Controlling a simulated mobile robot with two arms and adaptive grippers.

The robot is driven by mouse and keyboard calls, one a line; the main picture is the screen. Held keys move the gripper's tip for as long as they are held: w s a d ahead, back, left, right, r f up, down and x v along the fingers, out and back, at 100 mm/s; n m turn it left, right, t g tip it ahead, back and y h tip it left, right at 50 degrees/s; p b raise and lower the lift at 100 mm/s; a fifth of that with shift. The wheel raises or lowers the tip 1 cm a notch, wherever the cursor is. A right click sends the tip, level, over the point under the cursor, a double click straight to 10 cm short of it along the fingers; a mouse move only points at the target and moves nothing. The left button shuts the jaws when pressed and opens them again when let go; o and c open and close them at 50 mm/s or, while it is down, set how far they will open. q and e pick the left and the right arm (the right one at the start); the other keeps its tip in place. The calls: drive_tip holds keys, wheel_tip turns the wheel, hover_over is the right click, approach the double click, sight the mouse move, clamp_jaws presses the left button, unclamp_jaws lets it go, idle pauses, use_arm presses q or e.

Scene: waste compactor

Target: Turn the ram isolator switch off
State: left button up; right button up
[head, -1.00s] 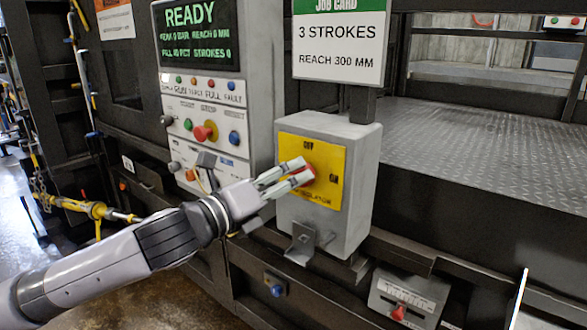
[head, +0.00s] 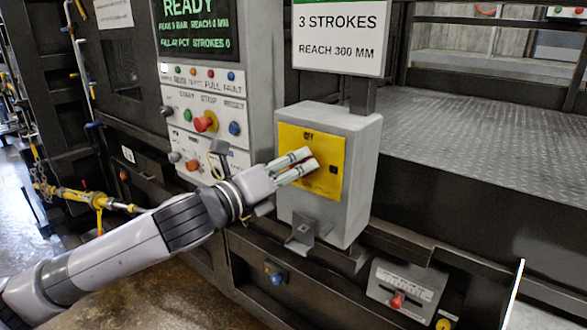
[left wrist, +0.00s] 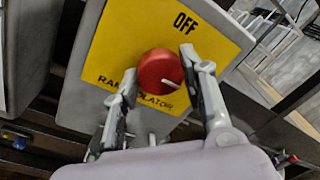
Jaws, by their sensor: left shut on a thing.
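The ram isolator is a grey box (head: 357,150) with a yellow plate (head: 325,187) marked OFF at the top. Its round red knob (left wrist: 160,69) shows clearly in the left wrist view, with a short light mark at its lower right edge. My left gripper (head: 310,158) reaches in from the left and is shut on the knob, one finger on each side. The left wrist view shows these fingers (left wrist: 159,63) too. In the head view the fingers hide most of the knob. The ON label is not readable now. My right gripper is not in view.
A control panel (head: 208,105) with a red stop button (head: 205,122) stands left of the box. A job card (head: 337,38) is above it. A bracket (head: 301,234) sticks out below, and a small lever panel (head: 400,288) is lower right.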

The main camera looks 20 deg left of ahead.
use_arm(q)
drive_tip(key=c, duration=0.4)
drive_tip(key=shift+n, duration=0.3)
drive_tip(key=shift+d+f+n+t+y+p, duration=0.1)
drive_tip(key=shift+n+t+y+p, duration=0.25)
drive_tip(key=shift+n, duration=2.7)
drive_tip(key=shift+f+n+t+y+p, duration=0.1)
drive_tip(key=shift+n+p, duration=0.4)
drive_tip(key=shift+n, duration=2.5)
drive_tip(key=shift+d+f+n+t+y+p, duration=0.2)
drive_tip(key=shift+n+p, duration=0.25)
drive_tip(key=shift+n, duration=2.6)
drive_tip(key=shift+a+r, duration=0.15)
